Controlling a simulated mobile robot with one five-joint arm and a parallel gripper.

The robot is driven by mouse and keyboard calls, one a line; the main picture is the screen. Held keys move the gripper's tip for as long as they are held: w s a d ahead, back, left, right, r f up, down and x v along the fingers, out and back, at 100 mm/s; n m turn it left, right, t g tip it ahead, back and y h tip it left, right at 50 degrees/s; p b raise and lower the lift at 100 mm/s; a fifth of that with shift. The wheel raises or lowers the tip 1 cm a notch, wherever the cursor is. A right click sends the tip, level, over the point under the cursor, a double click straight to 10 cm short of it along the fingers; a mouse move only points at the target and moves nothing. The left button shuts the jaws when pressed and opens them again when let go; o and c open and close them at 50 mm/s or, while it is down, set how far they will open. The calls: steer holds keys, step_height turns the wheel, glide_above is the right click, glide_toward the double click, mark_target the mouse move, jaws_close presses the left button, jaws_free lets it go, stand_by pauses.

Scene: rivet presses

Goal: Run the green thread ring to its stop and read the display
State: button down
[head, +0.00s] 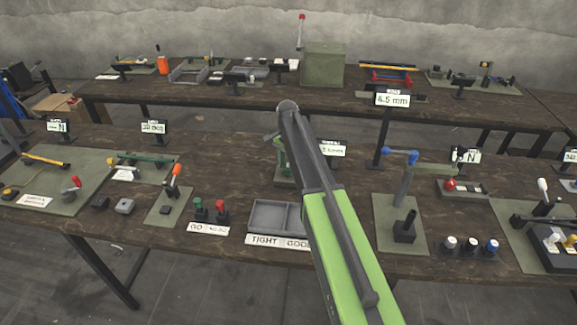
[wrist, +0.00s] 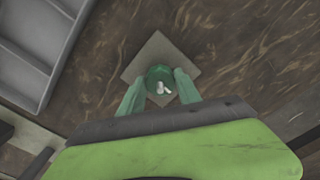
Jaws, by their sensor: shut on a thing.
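The green thread ring (wrist: 153,75) shows in the wrist view as a round green piece above a square grey-green base plate (wrist: 143,56). A small pale shape shows at its middle. My gripper (wrist: 158,88) has one finger on each side of the ring and is shut on it. In the head view my arm hides most of this stand, and only a bit of green (head: 282,158) and the plate edge (head: 284,180) show to the left of the arm. A display (head: 333,149) stands behind, partly covered by my arm; its reading is not legible.
A grey divided tray (head: 268,215) labelled "TIGHT" and "GOOD" lies in front of the stand; its wall (wrist: 40,65) shows at the wrist view's upper left. A lever fixture (head: 400,215) stands to the right. Green and red plug handles (head: 209,208) stand left.

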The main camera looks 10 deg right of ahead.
mark_target(288, 167)
steer(key=shift+s+d, duration=0.1)
steer(key=shift+d, duration=0.05)
stand_by(0.4)
steer(key=c, duration=0.9)
jaws_free()
steer(key=shift+o, duration=0.2)
steer(key=shift+r, duration=0.1)
step_height(288, 167, up, 17)
steer(key=p, duration=1.7)
steer(key=shift+r, duration=0.15)
